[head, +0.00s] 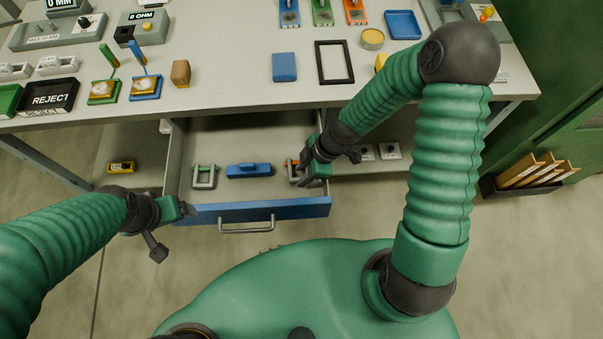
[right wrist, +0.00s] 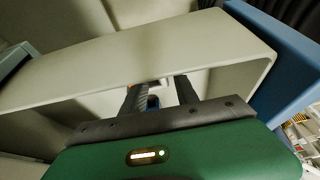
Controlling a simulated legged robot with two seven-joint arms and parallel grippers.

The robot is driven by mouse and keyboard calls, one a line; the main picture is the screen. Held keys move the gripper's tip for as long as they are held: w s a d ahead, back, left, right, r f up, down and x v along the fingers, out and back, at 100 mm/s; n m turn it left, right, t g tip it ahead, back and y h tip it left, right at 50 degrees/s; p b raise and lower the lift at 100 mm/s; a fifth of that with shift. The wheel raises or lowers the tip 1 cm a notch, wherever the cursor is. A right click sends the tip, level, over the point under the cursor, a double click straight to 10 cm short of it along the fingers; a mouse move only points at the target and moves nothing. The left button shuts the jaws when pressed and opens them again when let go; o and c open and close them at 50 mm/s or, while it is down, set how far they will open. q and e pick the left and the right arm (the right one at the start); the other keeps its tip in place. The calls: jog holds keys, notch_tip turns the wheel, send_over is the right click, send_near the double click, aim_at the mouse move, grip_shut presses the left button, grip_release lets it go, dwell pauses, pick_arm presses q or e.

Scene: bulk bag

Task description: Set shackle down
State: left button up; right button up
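A grey shackle (head: 204,178) lies in the left part of the open drawer. A second grey shackle with an orange part (head: 292,172) is at the drawer's right side, partly hidden by my right gripper (head: 306,170). The right gripper points down inside the drawer, right beside that shackle. In the right wrist view its two dark fingers (right wrist: 160,95) stand apart, with a gap between them; a small pale and blue thing shows beyond the gap. My left gripper (head: 186,209) is outside the drawer's front left corner; its fingers are too small to read.
The drawer's blue front (head: 290,208) has a grey handle (head: 247,229). A blue block-like item (head: 248,170) lies between the shackles. The bench top (head: 225,75) above holds a black REJECT tray (head: 50,98), a black frame (head: 334,62) and a blue square (head: 284,67).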

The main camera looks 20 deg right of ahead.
pick_arm(q)
jog(key=shift+p+v, duration=0.7)
jog(key=shift+v, duration=0.15)
pick_arm(e)
jog(key=s+d+r+m+h, duration=0.2)
jog(key=s+r+m, duration=0.1)
jog(key=r+m, duration=0.4)
jog(key=s+d+r+m+t+h, duration=0.1)
jog(key=s+d+r+m+h, duration=0.1)
jog(key=r+m, duration=0.5)
jog(key=shift+s+d+r+m, duration=0.4)
jog(key=shift+s+d+r, duration=0.15)
jog(key=shift+s+d, duration=0.15)
